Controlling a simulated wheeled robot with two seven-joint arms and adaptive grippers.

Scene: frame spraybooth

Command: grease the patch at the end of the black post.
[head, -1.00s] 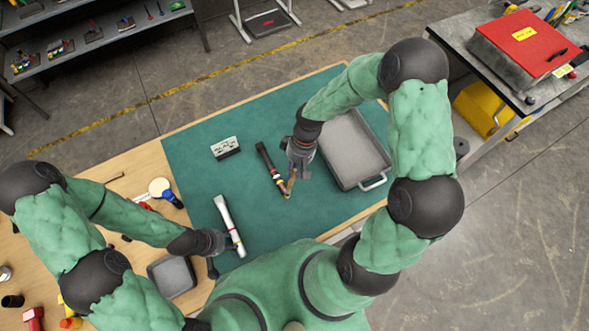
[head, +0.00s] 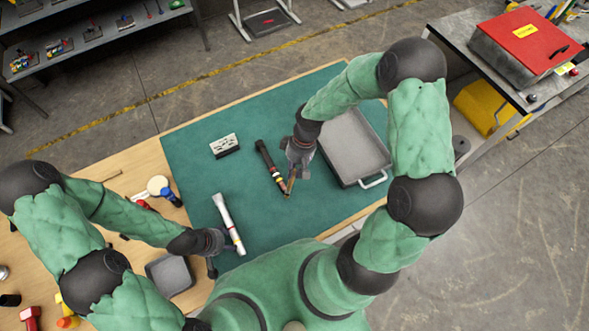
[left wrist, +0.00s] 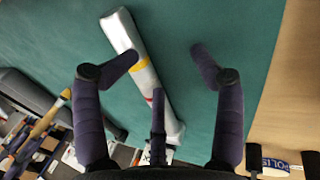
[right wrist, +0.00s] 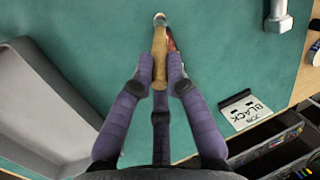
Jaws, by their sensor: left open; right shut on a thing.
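The black post (head: 266,158) lies on the green mat (head: 190,165), its coloured bands and near end pointing towards me. My right gripper (head: 296,170), just right of it, is shut on a wooden-handled brush (right wrist: 160,48). The brush tip is close to the post's near end; I cannot tell whether it touches. In the right wrist view the brush and fingers hide most of the post, and the greased patch cannot be made out. My left gripper (left wrist: 160,65) is open and empty above a silver post (left wrist: 150,85) with yellow and red bands.
A lettered card (right wrist: 248,108) stands beyond the black post. A large grey tray (head: 350,140) stands right of my right gripper. A small grey tray (head: 170,274) is near my left gripper. The mat between the two posts is clear.

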